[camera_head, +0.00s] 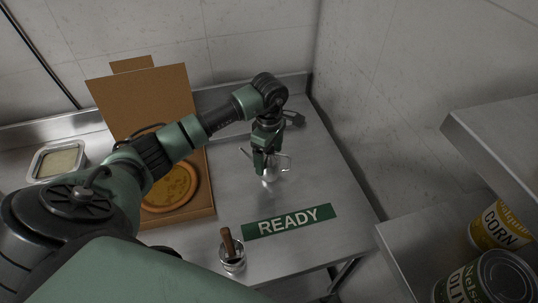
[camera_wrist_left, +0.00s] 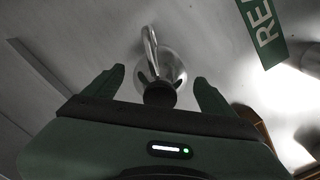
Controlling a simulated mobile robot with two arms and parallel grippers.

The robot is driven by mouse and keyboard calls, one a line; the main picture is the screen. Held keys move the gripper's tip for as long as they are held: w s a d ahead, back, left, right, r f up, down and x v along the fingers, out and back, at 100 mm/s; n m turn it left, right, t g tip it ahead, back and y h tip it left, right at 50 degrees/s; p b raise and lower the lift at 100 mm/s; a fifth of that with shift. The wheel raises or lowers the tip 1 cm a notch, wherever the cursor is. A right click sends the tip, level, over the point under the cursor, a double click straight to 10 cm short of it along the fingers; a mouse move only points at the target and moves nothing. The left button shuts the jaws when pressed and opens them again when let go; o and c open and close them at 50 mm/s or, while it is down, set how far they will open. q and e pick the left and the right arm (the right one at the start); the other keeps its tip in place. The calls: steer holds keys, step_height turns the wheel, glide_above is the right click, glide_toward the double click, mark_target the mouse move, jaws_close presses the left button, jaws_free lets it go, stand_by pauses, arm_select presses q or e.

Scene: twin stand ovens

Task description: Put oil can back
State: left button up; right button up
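The oil can (camera_head: 270,176) is a small shiny metal can with a thin spout and handle, on the steel table below my left gripper (camera_head: 265,160). In the left wrist view the oil can (camera_wrist_left: 172,68) has a round metal body, a curved metal tube and a dark round knob. My left gripper (camera_wrist_left: 159,80) is open there, one finger on each side of the can, with gaps visible. The gripper hides part of the can in the head view. My right gripper is not in view.
A green READY label (camera_head: 288,221) lies on the steel table (camera_head: 325,180). A metal cup with a wooden handle (camera_head: 232,258) stands at the front. An open pizza box (camera_head: 150,100) and a metal pan (camera_head: 57,160) are left. A shelf at right holds a CORN can (camera_head: 500,226).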

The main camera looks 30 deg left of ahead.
arm_select(q)
steer(key=shift+r, duration=0.45)
step_height(320, 180, up, 11)
steer(key=b, duration=0.3)
steer(key=shift+f+b, duration=0.15)
steer(key=shift+b, duration=0.2)
steer(key=shift+r, duration=0.4)
